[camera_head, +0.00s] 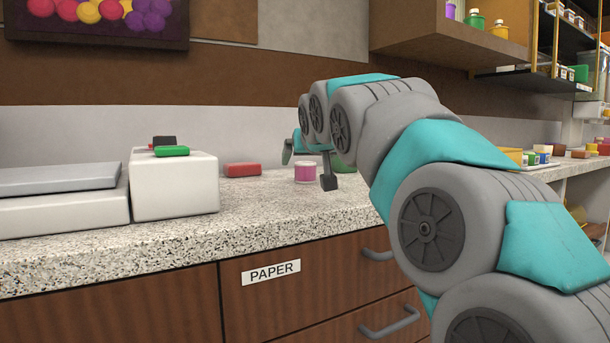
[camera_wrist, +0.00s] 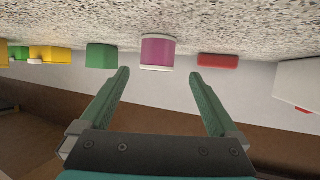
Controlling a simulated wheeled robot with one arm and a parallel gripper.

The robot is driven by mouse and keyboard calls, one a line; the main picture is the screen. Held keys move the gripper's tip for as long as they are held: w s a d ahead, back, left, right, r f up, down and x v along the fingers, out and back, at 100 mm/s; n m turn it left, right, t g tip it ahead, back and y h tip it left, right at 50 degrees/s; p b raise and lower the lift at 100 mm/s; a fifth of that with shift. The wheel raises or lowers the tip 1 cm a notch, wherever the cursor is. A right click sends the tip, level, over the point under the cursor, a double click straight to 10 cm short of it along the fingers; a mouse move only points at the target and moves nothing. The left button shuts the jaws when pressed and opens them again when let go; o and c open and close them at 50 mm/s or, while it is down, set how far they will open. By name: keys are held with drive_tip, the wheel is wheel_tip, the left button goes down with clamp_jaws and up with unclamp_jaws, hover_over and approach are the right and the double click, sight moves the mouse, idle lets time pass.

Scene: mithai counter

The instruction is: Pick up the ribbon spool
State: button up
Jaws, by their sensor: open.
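The ribbon spool is a short pink cylinder with pale ends. It stands on the speckled counter (camera_head: 250,215) in the head view (camera_head: 305,174). In the wrist view, which looks upside down, the spool (camera_wrist: 158,52) lies just beyond the fingertips, centred between them. My gripper (camera_head: 308,170) is open and empty, and it also shows in the wrist view (camera_wrist: 159,72). Its two fingers are spread wider than the spool, and I see no contact. In the head view, one finger hangs just right of the spool.
A red block (camera_head: 242,169) lies left of the spool; a green object (camera_wrist: 101,56) stands on its other side. A white box (camera_head: 174,190) with a green item (camera_head: 172,151) on top and a grey-topped unit (camera_head: 60,180) stand further left. A shelf (camera_head: 450,40) hangs above.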

sight(306, 163)
drive_tip(key=x, duration=0.5)
drive_tip(key=shift+d+f, duration=0.1)
drive_tip(key=shift+d, duration=0.1)
clamp_jaws()
idle(0.6)
